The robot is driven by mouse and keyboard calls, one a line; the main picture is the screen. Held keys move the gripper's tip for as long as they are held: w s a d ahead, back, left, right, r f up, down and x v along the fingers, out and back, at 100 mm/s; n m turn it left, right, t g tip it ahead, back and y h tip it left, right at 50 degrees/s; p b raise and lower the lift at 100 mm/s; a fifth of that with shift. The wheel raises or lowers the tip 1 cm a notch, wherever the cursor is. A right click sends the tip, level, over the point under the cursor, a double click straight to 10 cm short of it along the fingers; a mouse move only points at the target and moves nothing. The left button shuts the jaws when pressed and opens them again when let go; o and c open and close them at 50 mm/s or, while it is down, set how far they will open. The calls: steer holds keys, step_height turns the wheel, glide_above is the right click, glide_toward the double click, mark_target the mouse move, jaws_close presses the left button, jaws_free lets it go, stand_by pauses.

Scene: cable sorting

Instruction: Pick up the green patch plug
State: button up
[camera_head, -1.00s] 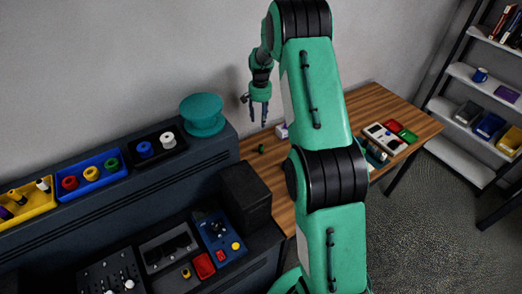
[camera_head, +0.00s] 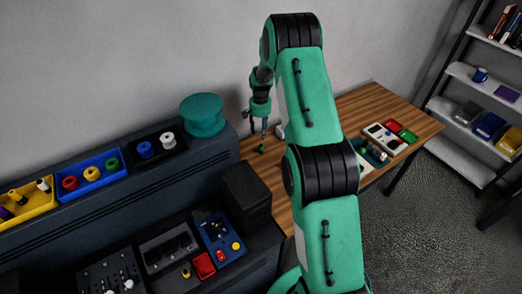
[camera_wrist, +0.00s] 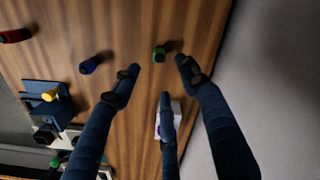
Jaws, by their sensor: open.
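The green patch plug (camera_wrist: 160,53) lies on the wooden table in the wrist view, just beyond my gripper (camera_wrist: 159,75) and between its spread fingertips, touching none that I can see. My gripper is open and empty, its dark fingers reaching toward the table. In the head view my gripper (camera_head: 258,130) hangs over the left part of the table, and the small dark green plug (camera_head: 261,149) is right below its fingertips.
A blue plug (camera_wrist: 90,65) and a red plug (camera_wrist: 14,36) lie on the table. A white block (camera_wrist: 175,121) is beside one finger. A blue holder with a yellow plug (camera_wrist: 50,95) stands at the left. The wall borders the table.

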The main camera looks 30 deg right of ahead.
mark_target(261, 144)
steer(key=shift+f, duration=3)
steer(key=shift+d+f+p, duration=0.15)
steer(key=shift+f+p, duration=0.4)
steer(key=shift+f, duration=2.05)
jaws_close()
